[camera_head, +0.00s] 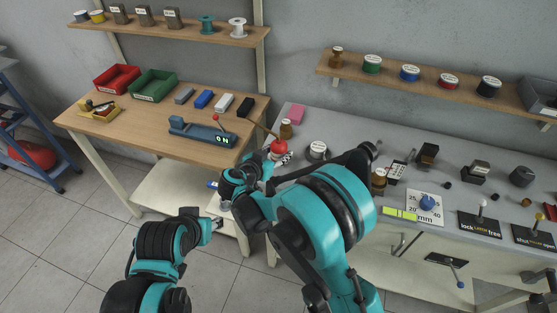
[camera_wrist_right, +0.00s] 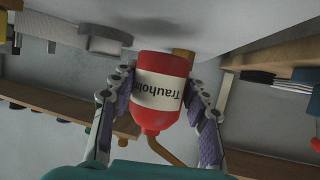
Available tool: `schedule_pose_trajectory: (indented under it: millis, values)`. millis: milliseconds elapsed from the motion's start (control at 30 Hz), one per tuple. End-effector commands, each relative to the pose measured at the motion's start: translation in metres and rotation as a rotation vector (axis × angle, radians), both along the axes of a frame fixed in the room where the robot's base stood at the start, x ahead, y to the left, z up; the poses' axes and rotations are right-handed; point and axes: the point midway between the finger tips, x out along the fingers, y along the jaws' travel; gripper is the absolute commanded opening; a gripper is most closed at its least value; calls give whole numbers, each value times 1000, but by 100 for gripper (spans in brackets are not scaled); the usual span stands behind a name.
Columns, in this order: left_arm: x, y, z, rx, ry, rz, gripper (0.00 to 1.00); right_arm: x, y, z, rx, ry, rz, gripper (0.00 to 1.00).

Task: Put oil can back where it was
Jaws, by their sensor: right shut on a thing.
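The oil can (camera_wrist_right: 162,92) is a red bottle with a white label and a thin brown spout. In the head view the red can (camera_head: 278,147) shows at the left end of the grey bench, its spout slanting up to the left. My right gripper (camera_wrist_right: 162,112) is shut on it, one finger on each side of the body. The can looks upside down in the wrist view, as do the shelves. A dark shadow lies on the bench near its base; I cannot tell whether it touches. My left gripper (camera_head: 216,226) is low in front of the wooden table, its fingers too small to judge.
The wooden table (camera_head: 150,126) holds a red bin (camera_head: 116,78), a green bin (camera_head: 153,86) and a device reading "ON" (camera_head: 203,132). On the grey bench (camera_head: 345,121), a brown bottle (camera_head: 286,129), a pink block (camera_head: 296,114) and a round labelled tin (camera_head: 317,151) stand near the can.

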Motion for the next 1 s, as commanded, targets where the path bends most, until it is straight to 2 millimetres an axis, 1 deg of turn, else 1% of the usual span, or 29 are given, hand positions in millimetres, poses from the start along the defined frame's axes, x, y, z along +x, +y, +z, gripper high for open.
schedule_pose_trajectory:
  millis: [33, 100, 167, 400, 533, 567, 600, 633, 1000]
  values:
    - [0, 0, -7, 0, 0, 0, 40, 0, 0, -12, 0, 0, 0, 20]
    - [0, 0, -13, 0, 0, 0, 40, 0, 0, -23, -1, -1, 0, 20]
    - [0, 0, -15, 0, 0, 0, 40, 0, 0, -28, -1, -1, 0, 20]
    - [0, 0, -13, 0, 0, 0, 40, 0, 0, -27, -1, -1, 0, 20]
    - [0, 0, -17, 0, 0, 0, 40, 0, 0, -31, -1, -1, 0, 20]
    - [0, 0, -17, 0, 0, 0, 40, 0, 0, -31, 0, 0, 0, 51]
    - [0, 0, -16, 0, 0, 0, 40, 0, 0, -30, 0, 0, 0, 62]
    - [0, 0, -16, 0, 0, 0, 40, 0, 0, -30, 0, 0, 0, 67]
    - [0, 0, -14, 0, 0, 0, 40, 0, 0, -28, 0, 0, 0, 67]
